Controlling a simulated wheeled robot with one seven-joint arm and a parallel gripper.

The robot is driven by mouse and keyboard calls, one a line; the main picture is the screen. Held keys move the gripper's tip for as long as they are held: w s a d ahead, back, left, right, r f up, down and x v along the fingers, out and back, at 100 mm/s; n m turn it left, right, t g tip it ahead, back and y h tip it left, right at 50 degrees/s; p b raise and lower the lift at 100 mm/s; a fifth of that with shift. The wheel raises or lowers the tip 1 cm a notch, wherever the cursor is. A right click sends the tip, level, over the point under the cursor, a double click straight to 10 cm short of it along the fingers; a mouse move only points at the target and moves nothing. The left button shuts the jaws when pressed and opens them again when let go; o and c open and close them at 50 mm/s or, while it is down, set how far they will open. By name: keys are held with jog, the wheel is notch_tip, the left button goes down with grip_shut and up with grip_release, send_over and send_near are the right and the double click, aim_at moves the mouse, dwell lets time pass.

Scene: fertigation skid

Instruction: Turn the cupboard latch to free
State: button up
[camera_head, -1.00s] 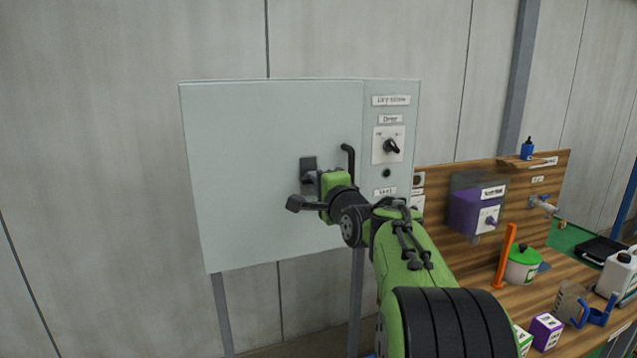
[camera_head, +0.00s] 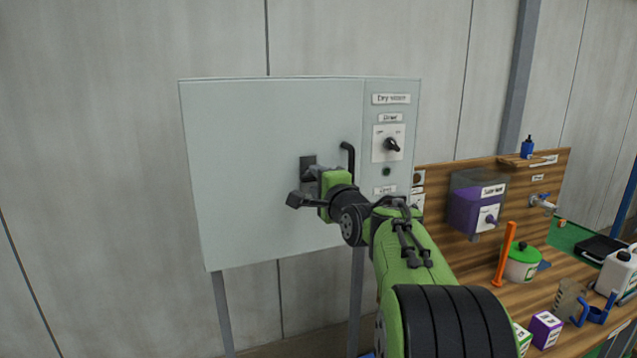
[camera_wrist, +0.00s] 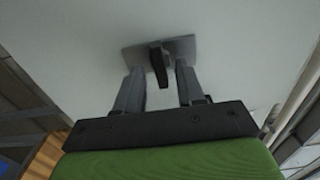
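The cupboard (camera_head: 270,120) is a pale grey box on legs with its door closed. Its latch is a dark lever (camera_wrist: 158,66) on a grey plate (camera_wrist: 183,46); the plate also shows in the head view (camera_head: 307,161). My gripper (camera_wrist: 160,70) is open at the latch, one finger on each side of the lever. Gaps show between lever and fingers, so it does not look gripped. In the head view my gripper (camera_head: 312,174) hides most of the lever. The lever points roughly toward my palm in the wrist view.
A black bar handle (camera_head: 350,160) stands on the door just right of my gripper. A black knob (camera_head: 391,145) sits on the cupboard's right panel. A wooden bench (camera_head: 487,297) with a purple container (camera_head: 467,212) and an orange stick (camera_head: 505,255) lies to the right.

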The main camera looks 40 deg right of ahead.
jog(key=b+v, duration=0.3)
jog(key=v, duration=1.2)
jog(key=shift+s, duration=0.4)
jog(key=shift+a, duration=0.15)
jog(key=s+a+f+n+g+y, duration=0.2)
jog(key=a+f+n+g+y, duration=0.25)
jog(key=a+f+n, duration=0.75)
jog(key=s+a+f+n+g, duration=0.3)
jog(key=s+a+f+n, duration=0.1)
jog(key=s+f, duration=0.2)
jog(key=s+a+f+n+g, duration=0.4)
jog(key=s+a+f+n, duration=0.1)
jog(key=s, duration=0.4)
jog(key=shift+f, duration=0.7)
